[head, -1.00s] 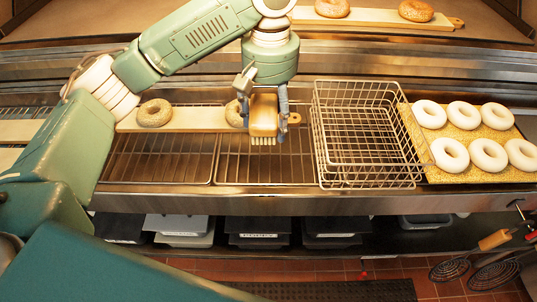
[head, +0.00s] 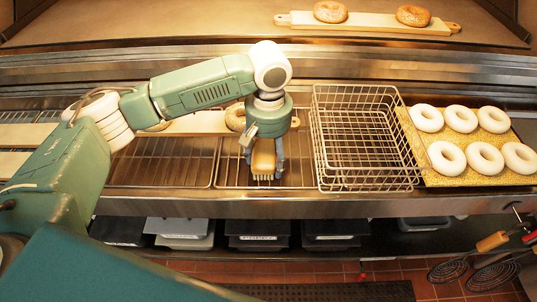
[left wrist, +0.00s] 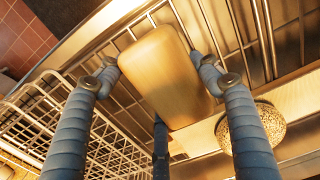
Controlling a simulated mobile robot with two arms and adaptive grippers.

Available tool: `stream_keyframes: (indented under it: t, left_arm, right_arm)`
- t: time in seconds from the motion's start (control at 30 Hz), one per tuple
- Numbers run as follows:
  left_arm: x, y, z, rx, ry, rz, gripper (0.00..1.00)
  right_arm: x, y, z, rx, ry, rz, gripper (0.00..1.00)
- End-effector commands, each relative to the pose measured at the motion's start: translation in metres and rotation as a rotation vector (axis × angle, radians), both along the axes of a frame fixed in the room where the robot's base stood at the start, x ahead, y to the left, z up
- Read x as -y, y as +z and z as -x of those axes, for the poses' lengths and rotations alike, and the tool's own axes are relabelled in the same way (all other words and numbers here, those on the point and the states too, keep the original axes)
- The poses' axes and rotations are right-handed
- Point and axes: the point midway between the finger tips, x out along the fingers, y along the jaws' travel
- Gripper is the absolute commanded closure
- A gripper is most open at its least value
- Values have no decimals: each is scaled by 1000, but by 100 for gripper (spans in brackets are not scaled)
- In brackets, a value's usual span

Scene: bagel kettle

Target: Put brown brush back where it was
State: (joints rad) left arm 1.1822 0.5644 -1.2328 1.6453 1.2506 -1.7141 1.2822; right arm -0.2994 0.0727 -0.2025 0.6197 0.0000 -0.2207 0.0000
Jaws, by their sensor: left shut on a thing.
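The brown brush (head: 263,162), a wooden block with pale bristles facing down, is between the fingers of my left gripper (head: 264,172). The gripper is shut on it and points down over the wire rack, left of the wire basket. In the left wrist view the brush's smooth wooden back (left wrist: 165,72) lies between the blue-grey fingers (left wrist: 160,85), with rack bars behind it. I cannot tell whether the bristles touch the rack. My right gripper is out of view.
The wire basket (head: 318,150) stands just right of the brush. Pale bagels lie on a seeded board (head: 470,177) further right. A long board (head: 195,124) with seeded bagels lies behind the gripper. Another bagel board (head: 375,27) is at the back. The rack (head: 165,165) at left is clear.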

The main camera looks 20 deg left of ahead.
Motion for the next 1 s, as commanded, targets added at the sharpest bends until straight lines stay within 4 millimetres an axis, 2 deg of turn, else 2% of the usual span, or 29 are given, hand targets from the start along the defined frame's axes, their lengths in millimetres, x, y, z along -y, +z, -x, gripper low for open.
stream_keyframes:
  t: [0.17,0.2,0.27,0.63,0.77,1.0]
  left_arm:
    - [0,-2,0,-1,0,0,68]
    - [0,-2,0,0,0,0,27]
    - [0,-2,0,0,0,0,17]
    - [0,1,0,2,0,0,17]
    - [1,18,-1,3,-1,1,17]
    - [1,70,-1,5,0,2,17]
  right_arm:
    - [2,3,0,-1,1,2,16]
    - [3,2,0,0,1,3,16]
    - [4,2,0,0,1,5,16]
    - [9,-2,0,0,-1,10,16]
    - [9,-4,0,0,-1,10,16]
    - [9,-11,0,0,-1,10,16]
